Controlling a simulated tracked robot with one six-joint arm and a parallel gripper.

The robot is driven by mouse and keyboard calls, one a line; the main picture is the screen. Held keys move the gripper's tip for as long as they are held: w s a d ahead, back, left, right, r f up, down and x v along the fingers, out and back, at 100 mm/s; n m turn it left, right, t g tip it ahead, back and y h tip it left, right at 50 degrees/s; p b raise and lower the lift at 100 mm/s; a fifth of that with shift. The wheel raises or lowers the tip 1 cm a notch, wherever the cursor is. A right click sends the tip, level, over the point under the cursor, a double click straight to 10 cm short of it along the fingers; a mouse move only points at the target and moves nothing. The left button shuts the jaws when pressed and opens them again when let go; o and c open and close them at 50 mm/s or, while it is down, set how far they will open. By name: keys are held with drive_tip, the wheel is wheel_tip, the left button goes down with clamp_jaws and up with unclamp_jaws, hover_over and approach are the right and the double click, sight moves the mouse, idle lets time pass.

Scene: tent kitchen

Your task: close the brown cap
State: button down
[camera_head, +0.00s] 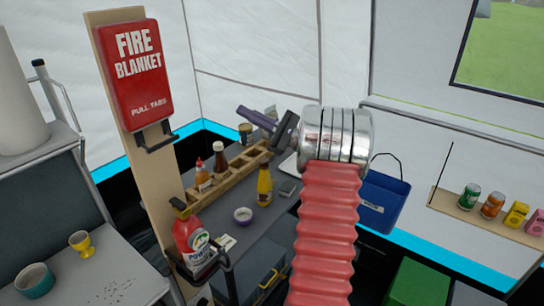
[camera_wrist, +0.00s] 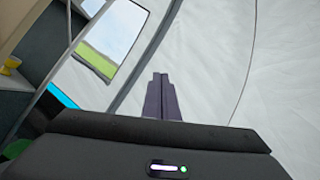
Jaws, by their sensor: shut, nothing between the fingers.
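My gripper (camera_head: 257,118) has purple fingers that point left in the head view, above the back of the grey counter. In the wrist view its fingers (camera_wrist: 160,80) are together and empty, with only pale tent wall beyond. I cannot pick out a brown cap with certainty. Candidates on the counter are a yellow bottle (camera_head: 264,187) with a dark top, a dark brown bottle (camera_head: 220,162), an orange sauce bottle (camera_head: 202,178) and a small dark jar (camera_head: 246,130) behind. My gripper touches none of them. My red ribbed arm hides part of the counter.
A wooden rack (camera_head: 232,170) runs along the counter (camera_head: 262,228). A small purple-rimmed bowl (camera_head: 242,215) stands in front. A fire extinguisher (camera_head: 190,235) and fire blanket board (camera_head: 125,120) stand left. A blue bin (camera_head: 383,200) and a shelf of cans (camera_head: 470,205) are right.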

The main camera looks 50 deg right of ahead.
drive_tip(key=a+n+g+h, duration=0.1)
drive_tip(key=a+n+g, duration=0.4)
drive_tip(key=n+g, duration=0.3)
drive_tip(key=s+d+f+n+g+h, duration=0.2)
drive_tip(key=s+d+n+g+h, duration=0.1)
drive_tip(key=d+n, duration=0.3)
drive_tip(key=s+d+f+n+g+h, duration=0.2)
drive_tip(key=d+n+h, duration=0.4)
drive_tip(key=n, duration=0.4)
drive_tip(key=shift+s+d+f+g+h, duration=0.3)
drive_tip(key=shift+s+d+f+g, duration=0.2)
drive_tip(key=shift+s, duration=0.6)
drive_tip(key=shift+f, duration=0.15)
hover_over(267, 161)
drive_tip(key=s, duration=0.1)
wheel_tip(267, 161, down, 8)
drive_tip(key=f, duration=0.1)
drive_tip(key=s+f, duration=0.1)
drive_tip(key=f, duration=0.1)
drive_tip(key=shift+f, duration=0.15)
drive_tip(key=shift+s+f, duration=0.15)
drive_tip(key=shift+f, duration=0.25)
